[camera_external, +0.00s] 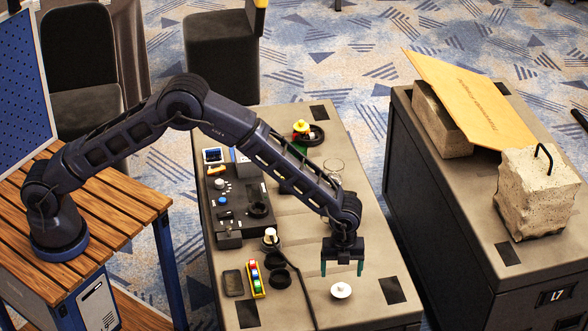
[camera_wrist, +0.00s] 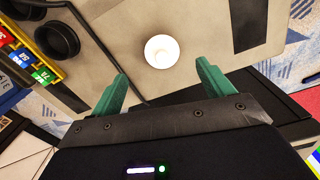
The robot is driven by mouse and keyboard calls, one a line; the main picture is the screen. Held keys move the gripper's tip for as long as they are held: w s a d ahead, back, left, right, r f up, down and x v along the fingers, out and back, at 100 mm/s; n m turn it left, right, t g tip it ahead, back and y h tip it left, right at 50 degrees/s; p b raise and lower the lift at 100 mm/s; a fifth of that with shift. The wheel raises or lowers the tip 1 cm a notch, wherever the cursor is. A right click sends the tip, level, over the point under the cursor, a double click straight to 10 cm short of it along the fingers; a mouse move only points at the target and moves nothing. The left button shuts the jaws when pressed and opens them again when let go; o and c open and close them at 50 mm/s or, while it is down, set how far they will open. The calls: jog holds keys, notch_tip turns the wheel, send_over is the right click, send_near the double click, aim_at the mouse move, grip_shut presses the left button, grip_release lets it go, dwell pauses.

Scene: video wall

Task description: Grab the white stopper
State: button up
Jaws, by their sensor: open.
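The white stopper (camera_external: 341,290) is a small round white piece with a knob, lying on the bare tabletop near the front of the middle table (camera_external: 370,318). In the wrist view the stopper (camera_wrist: 162,51) shows as a bright white disc ahead of the fingertips and between their lines. My gripper (camera_external: 342,268) is above the table, just behind the stopper in the external view. Its two green fingers are apart with nothing between them, as the wrist view of the gripper (camera_wrist: 162,75) also shows.
A black cable (camera_external: 306,285) runs along the table left of the stopper. Dark round cups (camera_external: 279,278) and a yellow tray of coloured blocks (camera_external: 255,279) lie further left, near a black control panel (camera_external: 238,200). A dark square patch (camera_external: 392,290) is to the right. Tabletop around the stopper is clear.

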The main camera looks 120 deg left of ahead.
aim_at(344, 290)
jog(key=f, duration=0.7)
jog(key=shift+w+f, duration=0.15)
jog(key=shift+w, duration=0.05)
jog(key=c, duration=1.1)
